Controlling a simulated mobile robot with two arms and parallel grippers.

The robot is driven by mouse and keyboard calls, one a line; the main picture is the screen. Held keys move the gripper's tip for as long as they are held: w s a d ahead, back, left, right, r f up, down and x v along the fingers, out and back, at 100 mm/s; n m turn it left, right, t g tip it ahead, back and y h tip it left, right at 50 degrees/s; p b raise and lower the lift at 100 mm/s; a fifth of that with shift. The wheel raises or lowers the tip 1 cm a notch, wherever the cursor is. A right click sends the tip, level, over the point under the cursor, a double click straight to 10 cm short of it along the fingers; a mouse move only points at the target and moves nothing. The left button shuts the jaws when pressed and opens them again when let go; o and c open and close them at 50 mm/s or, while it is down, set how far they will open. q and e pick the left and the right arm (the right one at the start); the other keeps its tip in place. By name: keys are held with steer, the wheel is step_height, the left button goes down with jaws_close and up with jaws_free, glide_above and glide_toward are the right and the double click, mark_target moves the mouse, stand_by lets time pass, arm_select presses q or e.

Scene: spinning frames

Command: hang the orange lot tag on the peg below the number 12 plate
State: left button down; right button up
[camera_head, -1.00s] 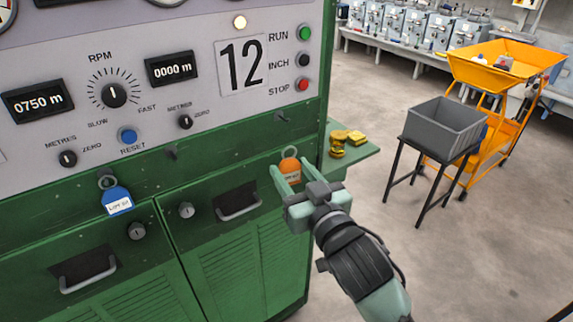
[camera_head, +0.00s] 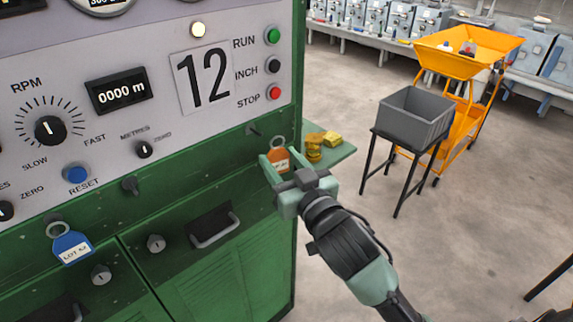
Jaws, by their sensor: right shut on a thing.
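The orange lot tag (camera_head: 280,160) is upright between the fingers of my right gripper (camera_head: 282,168), which is shut on it. Its ring (camera_head: 277,141) stands up above the fingers. The number 12 plate (camera_head: 202,79) is on the grey panel. A small dark peg (camera_head: 254,129) sticks out of the green strip below and right of the plate. In the picture the tag is a little right of and below this peg, apart from it. The depth between ring and peg is hard to tell. My left gripper is not in view.
A blue lot tag (camera_head: 71,246) hangs at the lower left. Another peg (camera_head: 131,186) is bare between the two. A green side shelf (camera_head: 334,155) with yellow pieces (camera_head: 314,146) is just behind the tag. A grey bin (camera_head: 415,115) on a stand is right, with open floor between.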

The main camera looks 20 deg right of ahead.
mark_target(253, 143)
steer(key=shift+w+a, duration=0.3)
steer(key=shift+w, duration=0.4)
steer(key=shift+w+a+f+b, duration=0.1)
steer(key=shift+w+a+b, duration=0.1)
steer(key=shift+w, duration=0.4)
steer(key=shift+w+a+f+b, duration=0.1)
steer(key=shift+w+a+b, duration=0.15)
steer(key=shift+w, duration=0.4)
steer(key=shift+w+a+f+b, duration=0.1)
steer(key=shift+w+a+b, duration=0.1)
steer(key=shift+w, duration=0.4)
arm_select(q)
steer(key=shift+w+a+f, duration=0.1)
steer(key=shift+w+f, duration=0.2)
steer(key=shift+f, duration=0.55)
arm_select(e)
steer(key=shift+w+a+f, duration=0.25)
steer(key=shift+w+f, duration=0.2)
steer(key=shift+w, duration=0.3)
steer(key=o, duration=1.4)
steer(key=shift+d, duration=0.1)
steer(key=shift+s, duration=0.1)
